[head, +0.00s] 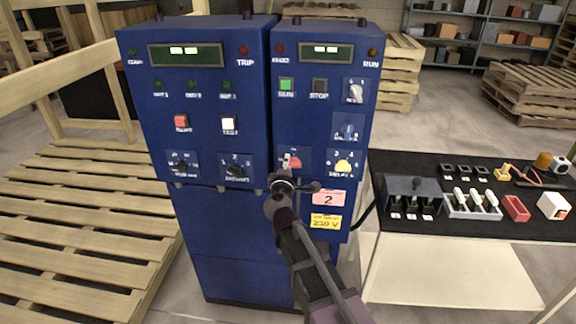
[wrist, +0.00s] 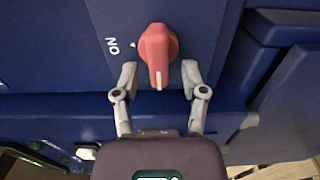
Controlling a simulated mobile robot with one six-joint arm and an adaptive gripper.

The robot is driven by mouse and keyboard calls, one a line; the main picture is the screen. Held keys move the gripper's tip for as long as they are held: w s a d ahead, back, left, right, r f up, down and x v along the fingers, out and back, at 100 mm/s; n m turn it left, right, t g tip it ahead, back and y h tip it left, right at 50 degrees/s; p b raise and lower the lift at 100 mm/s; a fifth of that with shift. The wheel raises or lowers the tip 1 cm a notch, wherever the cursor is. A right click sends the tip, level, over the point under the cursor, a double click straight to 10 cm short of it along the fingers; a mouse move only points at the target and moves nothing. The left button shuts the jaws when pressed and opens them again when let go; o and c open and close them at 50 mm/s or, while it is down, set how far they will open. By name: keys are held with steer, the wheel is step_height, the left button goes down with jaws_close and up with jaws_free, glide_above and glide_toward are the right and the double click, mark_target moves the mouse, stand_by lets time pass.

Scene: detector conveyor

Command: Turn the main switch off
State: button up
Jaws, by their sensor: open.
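The main switch is a red rotary knob (wrist: 157,46) on a blue panel in the wrist view. Its narrow handle, with a white line at the tip, points down in that picture, toward my gripper. An ON label (wrist: 112,46), seen upside down, and a small white mark lie to the knob's left. My gripper (wrist: 160,76) is open, with one fingertip on each side of the handle's lower end; I cannot tell whether they touch it. In the head view the red switch (head: 296,162) is partly hidden behind my gripper (head: 287,163), low on the right cabinet.
The left cabinet (head: 205,100) carries buttons and black knobs. A table (head: 400,229) with small parts stands at right. Wooden pallets (head: 85,220) lie at left.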

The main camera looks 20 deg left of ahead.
steer(key=v, duration=1.1)
steer(key=shift+s, duration=0.35)
steer(key=shift+w+d, duration=0.1)
steer(key=w+d+f+m+g+h+p, duration=0.2)
steer(key=d+m+h, duration=0.15)
steer(key=d, duration=0.55)
steer(key=w+d+f+m+g+h+p, duration=0.1)
steer(key=w+d+f+m+g+h, duration=0.15)
steer(key=d+m, duration=0.45)
steer(key=w+d+f+m+g+h+p, duration=0.1)
steer(key=d+m+g+h+p, duration=0.15)
steer(key=d, duration=0.85)
steer(key=s+d+f+m+g+y+p, duration=0.1)
steer(key=s+d+m+g+y+p, duration=0.1)
steer(key=s+d+m+g, duration=0.2)
steer(key=s+d+f+m+g+y+p, duration=0.2)
steer(key=s+d+g, duration=0.4)
steer(key=d, duration=0.5)
steer(key=shift+s+d+m, duration=0.2)
steer(key=shift+s+m, duration=0.05)
steer(key=shift+m, duration=0.65)
